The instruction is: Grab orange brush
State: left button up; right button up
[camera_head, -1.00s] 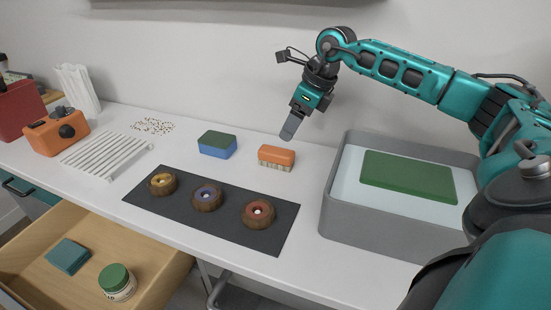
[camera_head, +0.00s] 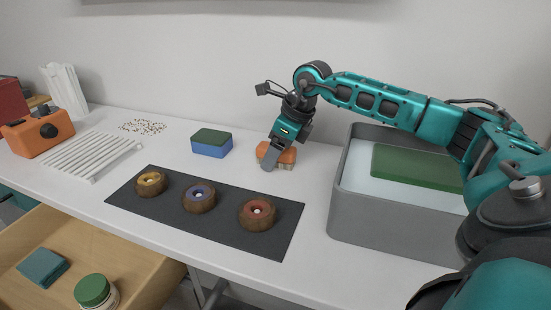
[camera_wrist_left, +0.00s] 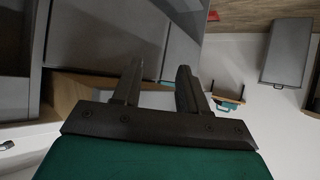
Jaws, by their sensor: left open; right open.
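The orange brush (camera_head: 287,157) lies on the white table, its orange back up and pale bristles below. My right gripper (camera_head: 270,160) comes in from above and covers the brush's left part in the head view. Its jaws are open, and I cannot tell whether they are around the brush or in front of it. My left gripper is outside the head view; in the left wrist view its two fingers (camera_wrist_left: 155,88) are apart with nothing between them.
A blue-green sponge (camera_head: 211,143) sits left of the brush. A dark mat (camera_head: 225,231) with three brown wheels lies in front. A grey tub (camera_head: 387,231) with water and a green block (camera_head: 415,165) stands to the right. An open drawer (camera_head: 120,262) is at the lower left.

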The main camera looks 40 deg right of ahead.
jog(key=c, duration=1.1)
